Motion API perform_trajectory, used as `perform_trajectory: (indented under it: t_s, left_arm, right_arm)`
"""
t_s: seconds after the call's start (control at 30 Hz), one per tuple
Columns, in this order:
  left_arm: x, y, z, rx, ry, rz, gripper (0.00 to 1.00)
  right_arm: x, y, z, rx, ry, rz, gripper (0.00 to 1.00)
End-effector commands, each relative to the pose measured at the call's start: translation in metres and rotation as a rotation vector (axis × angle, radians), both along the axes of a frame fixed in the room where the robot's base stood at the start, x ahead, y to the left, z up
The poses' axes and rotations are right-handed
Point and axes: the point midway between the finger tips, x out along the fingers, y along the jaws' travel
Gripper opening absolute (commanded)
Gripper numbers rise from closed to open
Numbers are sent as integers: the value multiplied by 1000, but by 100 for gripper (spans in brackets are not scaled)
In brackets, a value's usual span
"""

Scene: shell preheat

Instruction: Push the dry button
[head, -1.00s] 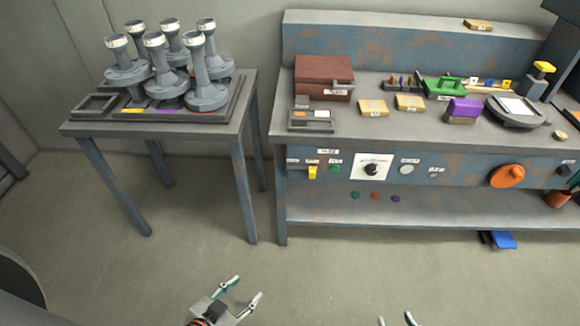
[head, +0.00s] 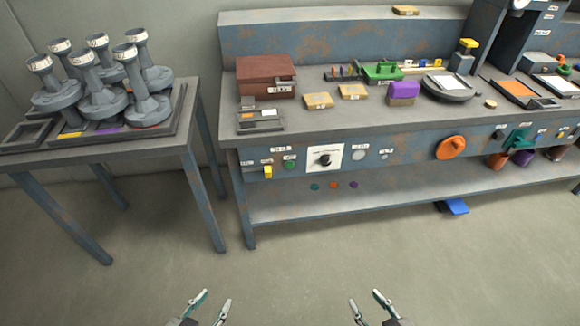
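The front panel of the workbench (head: 400,158) carries several controls with small labels I cannot read, so I cannot tell which one is the dry button. From left to right there are a yellow switch (head: 267,172), a green round button (head: 289,165), a black dial on a white plate (head: 325,159), a pale round button (head: 358,155) and a small grey button (head: 384,156). My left gripper (head: 215,298) is open and empty over the floor at the bottom. My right gripper (head: 366,298) is also open and empty there. Both are well apart from the panel.
A side table (head: 185,145) with several grey funnel-shaped shells (head: 103,97) stands at left. An orange round handle (head: 450,147) sits further right on the panel. A lower shelf (head: 400,200) juts below the controls. A blue pedal-like object (head: 455,206) is beneath. The floor ahead is clear.

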Motion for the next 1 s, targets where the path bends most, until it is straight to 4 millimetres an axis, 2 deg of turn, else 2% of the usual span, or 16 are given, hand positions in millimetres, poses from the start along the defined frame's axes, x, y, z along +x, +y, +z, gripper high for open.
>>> perform_trajectory:
  t_s: [0.03,0.1,0.13,1.0]
  left_arm:
    - [0,0,0,0,0,0,23]
    - [0,0,0,0,1,0,5]
    - [0,0,0,0,1,0,0]
    - [-1,0,-1,1,2,0,0]
  right_arm:
    - [1,0,1,0,-2,-1,40]
    - [1,0,1,0,-3,0,40]
    - [1,0,1,0,-3,0,40]
    - [-1,0,-3,-2,5,-1,40]
